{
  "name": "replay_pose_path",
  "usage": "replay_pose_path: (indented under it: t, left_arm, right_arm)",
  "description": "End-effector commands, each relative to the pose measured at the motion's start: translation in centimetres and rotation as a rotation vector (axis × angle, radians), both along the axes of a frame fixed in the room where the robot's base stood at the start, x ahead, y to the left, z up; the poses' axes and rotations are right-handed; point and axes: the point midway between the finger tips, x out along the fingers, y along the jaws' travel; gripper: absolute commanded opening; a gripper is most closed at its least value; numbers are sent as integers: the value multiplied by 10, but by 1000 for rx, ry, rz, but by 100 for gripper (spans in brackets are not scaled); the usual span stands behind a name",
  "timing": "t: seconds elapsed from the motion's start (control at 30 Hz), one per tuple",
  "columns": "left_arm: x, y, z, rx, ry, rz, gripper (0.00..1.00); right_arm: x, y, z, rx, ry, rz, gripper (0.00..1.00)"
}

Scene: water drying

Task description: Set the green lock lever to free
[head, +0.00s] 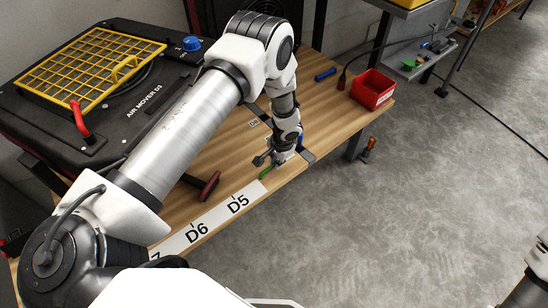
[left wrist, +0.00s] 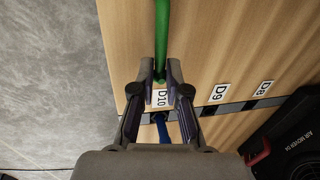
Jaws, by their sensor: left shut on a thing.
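The green lock lever (head: 266,172) shows as a short green bar near the front edge of the wooden bench, partly hidden by my left gripper (head: 275,159). In the left wrist view the green lever (left wrist: 161,38) runs from the top edge down between the fingertips. My left gripper (left wrist: 160,74) is shut on its end, above the label D10 (left wrist: 159,98). A blue part (left wrist: 162,128) shows below the fingers, between them. My right gripper is out of view.
A black air mover (head: 140,110) with a yellow grille stands on the left of the bench. A dark red handle (head: 210,185) lies left of the lever. A red bin (head: 373,89) and a blue bar (head: 325,74) are at the bench's right end. Open floor lies to the right.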

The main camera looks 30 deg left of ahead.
Motion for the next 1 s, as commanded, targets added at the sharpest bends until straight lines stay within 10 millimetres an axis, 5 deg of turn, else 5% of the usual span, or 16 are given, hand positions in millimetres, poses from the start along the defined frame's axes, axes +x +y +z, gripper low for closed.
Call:
replay_pose_path:
  t: [0.6, 0.7, 1.0]
  left_arm:
    - [-2, -3, -1, 0, 3, -54, 0]
    - [-2, -3, -1, 0, 2, -53, 39]
    - [-2, -3, 1, 0, 1, -52, 39]
  right_arm:
    - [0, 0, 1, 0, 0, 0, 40]
    - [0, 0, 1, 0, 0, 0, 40]
    - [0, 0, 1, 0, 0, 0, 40]
